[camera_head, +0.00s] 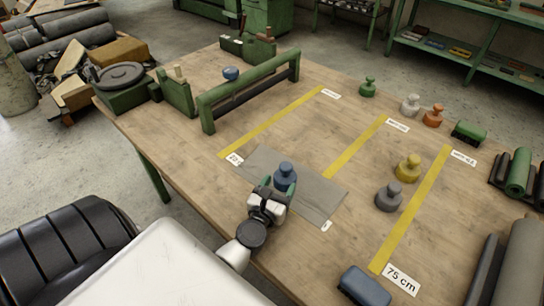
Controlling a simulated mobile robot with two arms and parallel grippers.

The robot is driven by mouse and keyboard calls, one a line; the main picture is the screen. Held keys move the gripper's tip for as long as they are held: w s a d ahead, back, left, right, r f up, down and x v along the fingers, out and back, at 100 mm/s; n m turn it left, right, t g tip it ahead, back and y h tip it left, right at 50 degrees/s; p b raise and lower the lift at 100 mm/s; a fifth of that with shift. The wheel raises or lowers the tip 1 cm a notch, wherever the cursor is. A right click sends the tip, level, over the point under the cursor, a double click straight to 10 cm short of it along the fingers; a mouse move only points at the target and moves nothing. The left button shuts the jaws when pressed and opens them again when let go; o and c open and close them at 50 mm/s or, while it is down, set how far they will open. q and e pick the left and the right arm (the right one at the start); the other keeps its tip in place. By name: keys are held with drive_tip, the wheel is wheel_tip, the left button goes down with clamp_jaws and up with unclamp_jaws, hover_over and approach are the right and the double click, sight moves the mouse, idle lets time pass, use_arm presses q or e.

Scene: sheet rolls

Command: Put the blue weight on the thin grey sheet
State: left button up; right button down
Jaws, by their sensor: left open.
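The thin grey sheet (315,190) lies flat on the wooden table, near its front edge. The blue weight (285,172) stands upright, seen over the upper middle part of the sheet, and appears to rest on it. My left gripper (279,187) reaches in from the front edge, right at the weight. Its jaws are open, with the fingertips close around the weight's near side. Whether they touch the weight cannot be told. The lower part of the weight is partly hidden by the gripper. My right gripper is not in view.
A yellow weight (408,168) and a grey weight (388,197) stand to the right. Green (367,87), pale (410,104) and orange (433,117) weights stand farther back. A green roller frame (250,88) is behind the sheet. A dark blue block (363,287) lies at the front.

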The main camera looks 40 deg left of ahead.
use_arm(q)
drive_tip(key=b+v, duration=0.1)
drive_tip(key=v, duration=0.3)
drive_tip(key=shift+s+d+r, duration=0.1)
drive_tip(key=shift+s+d, duration=0.05)
drive_tip(key=shift+s, duration=0.25)
